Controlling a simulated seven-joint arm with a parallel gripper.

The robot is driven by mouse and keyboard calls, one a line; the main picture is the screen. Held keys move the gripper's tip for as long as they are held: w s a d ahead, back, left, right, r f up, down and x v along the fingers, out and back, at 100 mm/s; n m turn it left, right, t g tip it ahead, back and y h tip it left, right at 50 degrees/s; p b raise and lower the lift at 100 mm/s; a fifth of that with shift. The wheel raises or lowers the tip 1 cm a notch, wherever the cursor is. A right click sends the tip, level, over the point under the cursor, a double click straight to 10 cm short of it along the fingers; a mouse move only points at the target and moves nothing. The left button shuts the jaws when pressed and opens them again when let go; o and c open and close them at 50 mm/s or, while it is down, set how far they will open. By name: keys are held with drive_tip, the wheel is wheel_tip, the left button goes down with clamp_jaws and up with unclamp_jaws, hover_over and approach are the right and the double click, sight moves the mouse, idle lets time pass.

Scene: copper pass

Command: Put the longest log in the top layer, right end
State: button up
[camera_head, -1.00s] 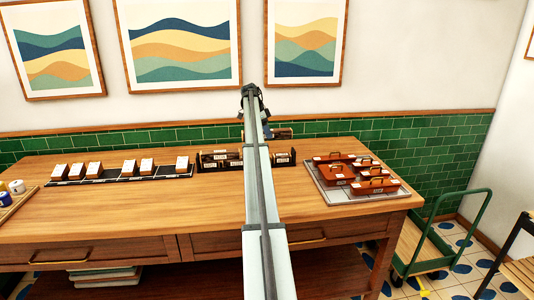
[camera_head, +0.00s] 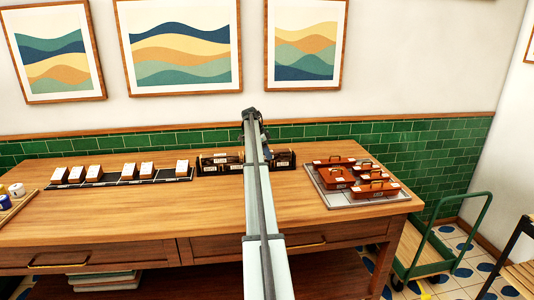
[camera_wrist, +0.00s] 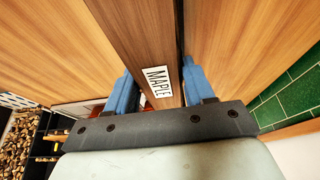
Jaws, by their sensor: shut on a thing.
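In the wrist view my gripper (camera_wrist: 162,88) has its two blue fingers on either side of a brown wooden piece labelled MAPLE (camera_wrist: 130,40) and is shut on it. The piece runs away from me towards the top edge, so its full length is not shown. In the head view a dark rack (camera_head: 206,166) with labelled pieces stands at the back middle of the table. My gripper (camera_head: 266,152) is low at the rack's right part, largely hidden by my arm. My arm also hides the rack's middle. I cannot tell whether the held piece touches the rack.
A dark strip with several white-topped blocks (camera_head: 128,170) lies left of the rack. A tray (camera_head: 333,199) with several red-brown handled boxes (camera_head: 336,178) is at the right. A green trolley (camera_head: 436,243) stands beyond the table's right end. The front of the tabletop (camera_head: 150,215) is clear.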

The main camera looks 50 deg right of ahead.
drive_tip(key=o, duration=1.3)
drive_tip(key=shift+f, duration=0.1)
drive_tip(key=v, duration=1.2)
